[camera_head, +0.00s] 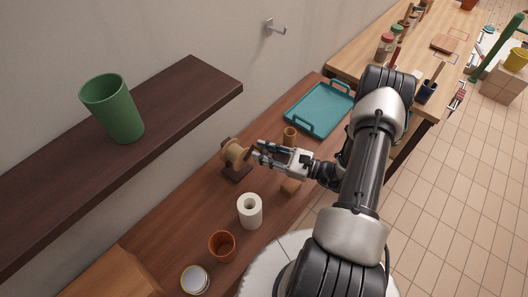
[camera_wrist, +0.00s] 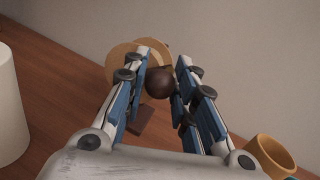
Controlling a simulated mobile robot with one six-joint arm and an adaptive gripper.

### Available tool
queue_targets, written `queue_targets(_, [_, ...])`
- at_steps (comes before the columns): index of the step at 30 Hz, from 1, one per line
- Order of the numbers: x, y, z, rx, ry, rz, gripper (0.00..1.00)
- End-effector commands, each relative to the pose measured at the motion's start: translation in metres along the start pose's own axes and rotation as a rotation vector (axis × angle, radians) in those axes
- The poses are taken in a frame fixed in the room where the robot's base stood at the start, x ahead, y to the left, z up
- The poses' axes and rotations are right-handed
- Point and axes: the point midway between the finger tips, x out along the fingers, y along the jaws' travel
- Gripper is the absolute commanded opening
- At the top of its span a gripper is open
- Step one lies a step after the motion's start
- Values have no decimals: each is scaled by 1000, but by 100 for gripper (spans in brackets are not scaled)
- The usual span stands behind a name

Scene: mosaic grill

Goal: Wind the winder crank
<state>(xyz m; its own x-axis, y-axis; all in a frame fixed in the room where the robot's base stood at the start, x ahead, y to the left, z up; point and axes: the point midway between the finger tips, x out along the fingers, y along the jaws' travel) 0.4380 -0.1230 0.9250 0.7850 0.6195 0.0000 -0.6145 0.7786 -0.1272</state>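The winder is a light wooden spool (camera_head: 235,152) on a dark base (camera_head: 237,174), standing on the brown counter near the wall. In the wrist view its round wooden discs (camera_wrist: 121,62) show behind my left finger, and its dark base (camera_wrist: 140,126) shows below. The crank's dark round knob (camera_wrist: 159,83) sits between my two fingers. My gripper (camera_head: 257,151) has come to the winder from the right. In the wrist view my gripper (camera_wrist: 168,70) has its fingers drawn in around the knob, with a finger close against each side. The crank arm is mostly hidden.
A white paper roll (camera_head: 250,211), an orange cup (camera_head: 222,246) and a round tin (camera_head: 194,280) stand in front of the winder. A dark shelf (camera_head: 190,90) with a green cup (camera_head: 112,108) overhangs the left.

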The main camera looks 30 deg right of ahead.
Motion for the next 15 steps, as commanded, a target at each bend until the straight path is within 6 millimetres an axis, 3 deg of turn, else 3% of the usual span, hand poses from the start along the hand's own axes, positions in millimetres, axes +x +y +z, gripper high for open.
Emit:
queue_targets(10, [0,0,0,0,0,0,0])
queue_targets(15, [0,0,0,0,0,0,0])
